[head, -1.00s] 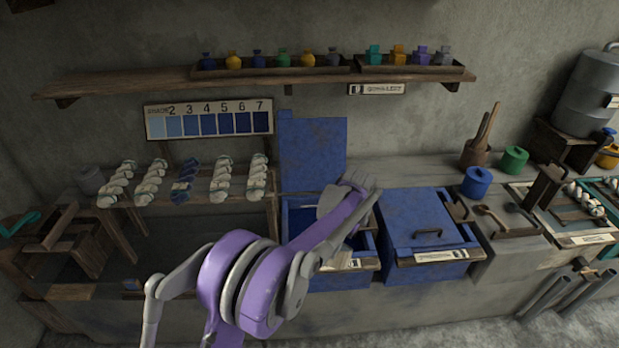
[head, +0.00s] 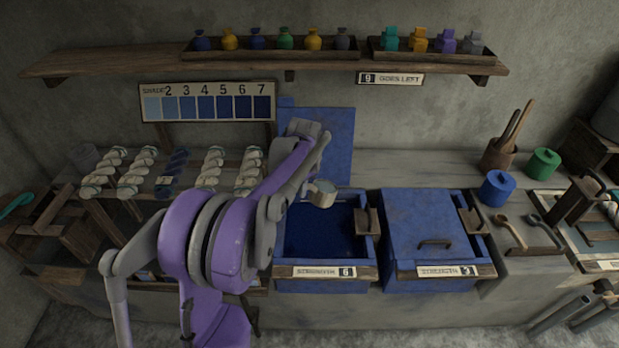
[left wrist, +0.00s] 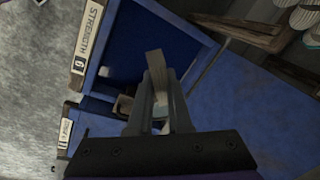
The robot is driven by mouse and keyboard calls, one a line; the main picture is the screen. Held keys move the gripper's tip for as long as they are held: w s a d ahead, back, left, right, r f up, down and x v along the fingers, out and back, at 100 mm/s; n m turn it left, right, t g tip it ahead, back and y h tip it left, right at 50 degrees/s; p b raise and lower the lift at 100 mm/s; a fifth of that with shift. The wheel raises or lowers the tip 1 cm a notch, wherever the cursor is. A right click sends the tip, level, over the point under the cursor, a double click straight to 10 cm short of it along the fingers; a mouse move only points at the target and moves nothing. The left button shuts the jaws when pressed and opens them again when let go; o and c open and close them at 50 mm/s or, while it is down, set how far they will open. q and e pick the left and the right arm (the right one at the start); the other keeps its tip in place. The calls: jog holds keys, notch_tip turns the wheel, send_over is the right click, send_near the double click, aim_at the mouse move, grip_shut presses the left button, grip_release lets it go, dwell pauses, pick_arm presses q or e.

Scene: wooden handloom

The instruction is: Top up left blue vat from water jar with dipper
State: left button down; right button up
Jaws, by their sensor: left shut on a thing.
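The left blue vat (head: 325,272) stands open, its lid (head: 330,150) raised against the wall behind it. Dark blue liquid (head: 315,232) shows inside. My left gripper is shut on a pale handle (left wrist: 158,68), apparently the dipper's; its fingers (left wrist: 160,88) show in the left wrist view. A small pale cup (head: 322,193), apparently the dipper's, hangs above the vat's rear part, below my wrist. What the cup holds cannot be seen. The vat's label (left wrist: 85,38) reads strength 6. I cannot tell which vessel is the water jar.
The right blue vat (head: 430,225) is closed by a handled lid. Yarn skeins (head: 170,172) lie on a rack at left. A shelf (head: 130,62) runs above.

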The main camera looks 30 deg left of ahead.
pick_arm(q)
jog(key=shift+w+f, duration=0.15)
jog(key=shift+f, duration=0.4)
jog(key=s+d+f+m+t+y+b, duration=0.5)
jog(key=d+f+m+t+y+b, duration=0.2)
jog(key=b, duration=0.9)
jog(key=shift+s+f+m+t+y+b, duration=0.35)
jog(key=shift+f+m+t+y, duration=0.15)
jog(key=shift+f+t+y, duration=1.15)
pick_arm(e)
jog(key=s+f, duration=0.2)
jog(key=f, duration=0.8)
jog(key=s+f+g, duration=0.1)
jog(key=s+f, duration=0.2)
jog(key=f, duration=0.7)
jog(key=shift+s, duration=0.25)
pick_arm(q)
jog(key=shift+r+y, duration=0.3)
jog(key=shift+y, duration=0.15)
pick_arm(e)
jog(key=shift+f, duration=0.1)
